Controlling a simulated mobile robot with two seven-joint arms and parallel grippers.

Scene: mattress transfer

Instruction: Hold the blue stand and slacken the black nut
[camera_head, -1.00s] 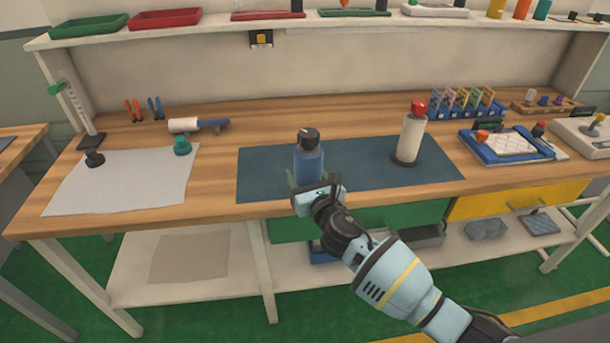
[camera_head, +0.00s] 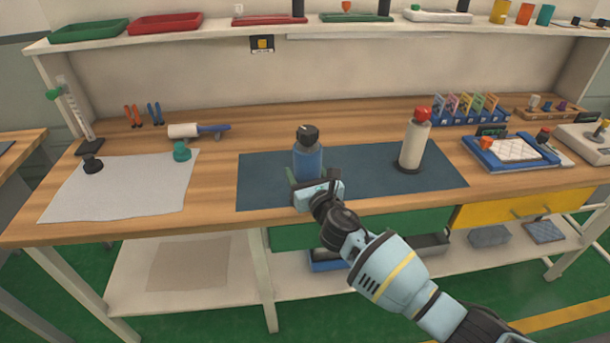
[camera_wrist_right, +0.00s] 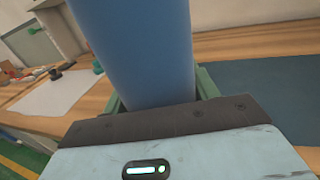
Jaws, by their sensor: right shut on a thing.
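The blue stand (camera_head: 308,162) is an upright cylinder near the front of the dark blue mat. The black nut (camera_head: 307,135) sits on top of it. My right gripper (camera_head: 312,180) is at the lower part of the stand, with its green fingers either side and shut on it. In the right wrist view the blue stand (camera_wrist_right: 140,50) rises close in front of the gripper body, between the green fingers (camera_wrist_right: 205,85); the nut is out of that view. My left gripper is not in view.
A white cylinder (camera_head: 413,147) with a red top stands on the dark mat (camera_head: 260,190) to the right. A grey sheet (camera_head: 120,190) bears a black piece (camera_head: 92,163) and a green piece (camera_head: 181,151). A blue tray (camera_head: 490,158) lies at the right. The mat between stand and white cylinder is clear.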

